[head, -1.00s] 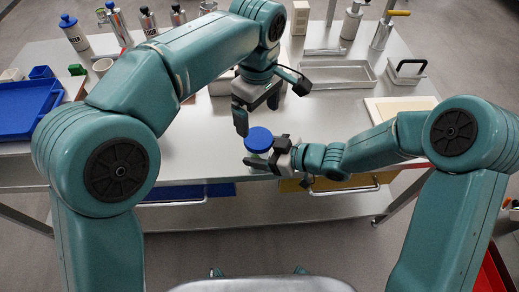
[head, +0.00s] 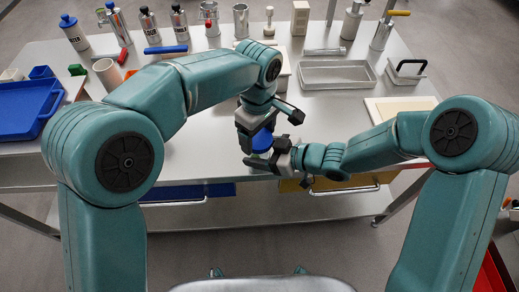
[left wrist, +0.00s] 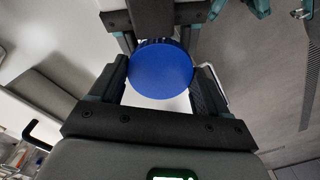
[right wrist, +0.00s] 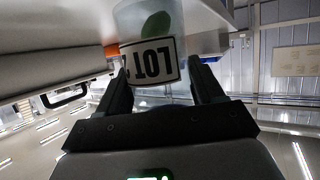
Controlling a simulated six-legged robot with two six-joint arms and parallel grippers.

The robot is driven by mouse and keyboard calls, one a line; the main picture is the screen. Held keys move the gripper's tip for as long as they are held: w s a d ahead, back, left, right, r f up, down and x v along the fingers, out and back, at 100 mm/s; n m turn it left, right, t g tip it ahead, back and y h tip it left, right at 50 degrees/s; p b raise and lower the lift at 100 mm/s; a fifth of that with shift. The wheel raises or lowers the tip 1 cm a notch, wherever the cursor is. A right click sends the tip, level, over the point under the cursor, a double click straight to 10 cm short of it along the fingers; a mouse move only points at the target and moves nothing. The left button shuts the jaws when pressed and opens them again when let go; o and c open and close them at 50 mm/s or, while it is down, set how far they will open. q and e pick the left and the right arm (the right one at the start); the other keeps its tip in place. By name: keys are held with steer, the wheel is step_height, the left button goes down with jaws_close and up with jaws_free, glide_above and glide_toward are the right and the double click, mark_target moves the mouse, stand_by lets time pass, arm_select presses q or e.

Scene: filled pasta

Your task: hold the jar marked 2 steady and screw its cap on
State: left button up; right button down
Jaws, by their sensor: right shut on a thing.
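The clear jar with a "LOT" label (right wrist: 150,62) has something green inside; its number is cut off in the right wrist view. My right gripper (head: 267,163) is shut on the jar and holds it upright at the table's front edge. The round blue cap (left wrist: 161,70) sits on top of the jar; I cannot tell how far it is screwed on. My left gripper (head: 257,138) points down over the cap. In the head view the cap (head: 262,141) is partly hidden by the left gripper.
A blue tray (head: 52,107) lies at the left beside a white cup (head: 107,74). Several bottles and canisters stand along the back. A metal tray (head: 338,74) and a pale board (head: 400,108) are on the right. The table centre is clear.

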arm_select(q)
steer(key=c, duration=0.6)
steer(key=m, duration=0.6)
steer(key=shift+m, duration=0.3)
steer(key=o, duration=1.2)
steer(key=shift+c, duration=0.2)
steer(key=shift+d, duration=0.1)
steer(key=shift+r, duration=2.3)
steer(key=shift+c, duration=0.4)
